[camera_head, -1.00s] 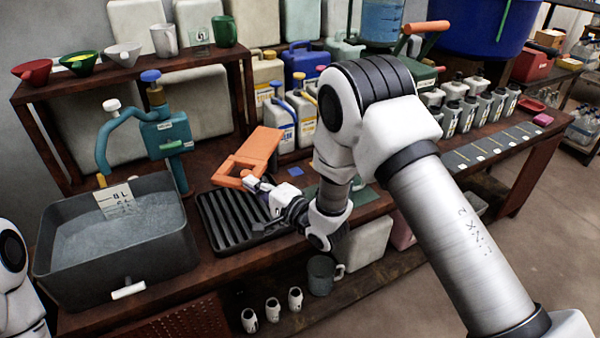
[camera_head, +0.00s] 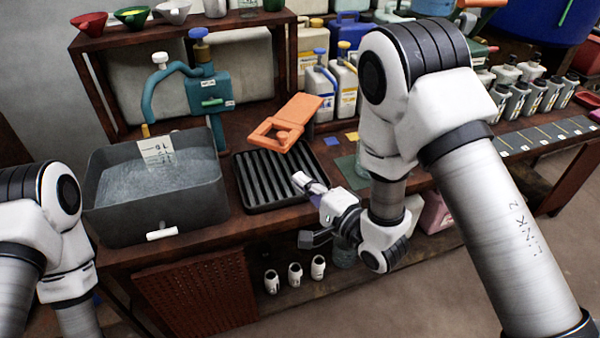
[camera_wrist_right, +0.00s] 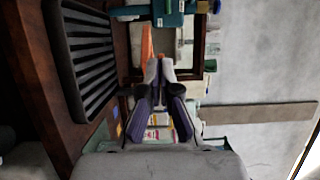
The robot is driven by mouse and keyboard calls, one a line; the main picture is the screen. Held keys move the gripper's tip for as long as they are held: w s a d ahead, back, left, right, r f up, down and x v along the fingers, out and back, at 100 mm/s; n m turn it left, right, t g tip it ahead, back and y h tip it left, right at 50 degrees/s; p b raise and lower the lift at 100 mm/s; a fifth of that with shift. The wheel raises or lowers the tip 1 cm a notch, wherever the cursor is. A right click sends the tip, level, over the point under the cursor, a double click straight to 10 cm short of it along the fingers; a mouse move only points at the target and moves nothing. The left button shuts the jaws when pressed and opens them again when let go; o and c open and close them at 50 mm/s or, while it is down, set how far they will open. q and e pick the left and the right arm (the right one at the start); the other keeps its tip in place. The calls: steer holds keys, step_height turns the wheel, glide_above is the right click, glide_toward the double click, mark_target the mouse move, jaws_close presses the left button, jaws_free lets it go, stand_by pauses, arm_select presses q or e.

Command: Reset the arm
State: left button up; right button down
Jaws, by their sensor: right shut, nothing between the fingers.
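My right arm comes in from the right in the head view. Its gripper (camera_head: 302,182) is over the front right part of the black ribbed tray, apart from the orange piece. In the right wrist view the gripper (camera_wrist_right: 160,65) has its fingers together with nothing between them. My left arm (camera_head: 45,215) shows at the left edge of the head view, but its gripper is out of the picture. The orange piece with a square opening (camera_head: 290,122) is tilted above the back of the ribbed tray (camera_head: 240,185).
A grey basin (camera_head: 205,195) of grey liquid stands left of the tray. A teal pump (camera_head: 208,92) stands behind it. White jugs (camera_head: 318,92) and a blue canister (camera_head: 347,38) stand at the back. Small white cups (camera_head: 295,278) sit on the lower shelf. The floor in front is open.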

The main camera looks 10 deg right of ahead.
steer(key=shift+s, duration=0.15)
steer(key=s+d+f+g+h+p, duration=0.1)
steer(key=s+d+f+g+h, duration=0.15)
steer(key=s+f, duration=0.35)
steer(key=s+d+f+n+g+h+p, duration=0.1)
steer(key=s+d+f+g+h, duration=0.15)
steer(key=f, duration=0.55)
steer(key=s+d+f+g+h+p, duration=0.1)
steer(key=s+d+f+g, duration=0.25)
steer(key=s+f, duration=0.3)
steer(key=s+d+f+n+g+h, duration=0.1)
steer(key=s+d+f+n+g, duration=0.1)
steer(key=s+n, duration=0.3)
steer(key=s+d+f+n+g+h, duration=0.1)
steer(key=s+d+f+n+g, duration=0.1)
steer(key=s+n+g, duration=0.3)
steer(key=s+f+n, duration=0.1)
steer(key=s, duration=0.3)
steer(key=shift+s+f, duration=0.25)
steer(key=shift+s, duration=0.15)
